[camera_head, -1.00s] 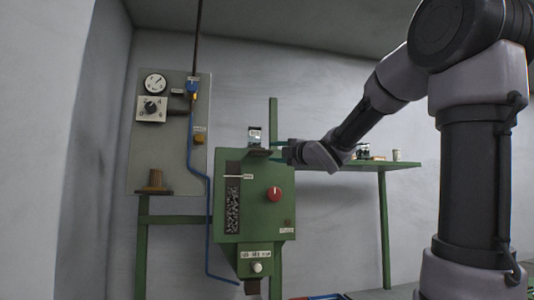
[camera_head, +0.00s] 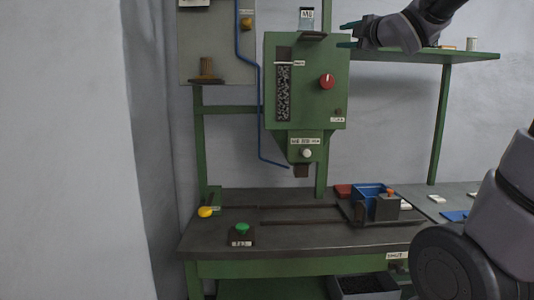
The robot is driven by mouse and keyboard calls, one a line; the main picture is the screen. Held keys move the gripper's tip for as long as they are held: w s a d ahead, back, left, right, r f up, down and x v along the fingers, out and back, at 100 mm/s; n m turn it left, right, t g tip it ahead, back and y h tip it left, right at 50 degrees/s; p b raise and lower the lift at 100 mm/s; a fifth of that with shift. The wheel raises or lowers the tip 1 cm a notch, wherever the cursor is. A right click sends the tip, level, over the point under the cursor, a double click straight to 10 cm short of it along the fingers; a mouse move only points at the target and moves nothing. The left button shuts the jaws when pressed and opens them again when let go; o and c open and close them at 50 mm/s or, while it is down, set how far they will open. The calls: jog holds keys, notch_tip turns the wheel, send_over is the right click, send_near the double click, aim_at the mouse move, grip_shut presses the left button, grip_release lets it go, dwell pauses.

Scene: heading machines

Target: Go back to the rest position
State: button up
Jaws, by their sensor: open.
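My gripper (camera_head: 347,36) is near the top of the head view, at the end of my arm that comes in from the upper right. Its teal fingers are apart and nothing shows between them. It points left, just right of a small clear container with a label (camera_head: 307,20) on top of the green machine (camera_head: 338,85). A gap shows between the fingers and the container. The machine has a red knob (camera_head: 327,81), a dark granule window and a nozzle below.
A green shelf (camera_head: 470,57) runs behind my gripper. The workbench (camera_head: 290,245) below carries a green button (camera_head: 242,229), a yellow knob (camera_head: 206,212) and a blue fixture (camera_head: 369,195). A dark bin (camera_head: 365,285) is under the bench. A wall stands close on the left.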

jog(key=s+d+f+m+g+h, duration=0.55)
jog(key=s+f+m, duration=0.35)
jog(key=f+m, duration=0.45)
jog(key=s+a+f+m+g+y, duration=0.1)
jog(key=s+a+f+m+g, duration=0.2)
jog(key=s+f+m, duration=0.2)
jog(key=s+a+f+m+g+y, duration=0.1)
jog(key=s+a+f+m+g, duration=0.2)
jog(key=s, duration=0.6)
jog(key=f+m, duration=0.2)
jog(key=m, duration=0.1)
jog(key=shift+s+a, duration=0.3)
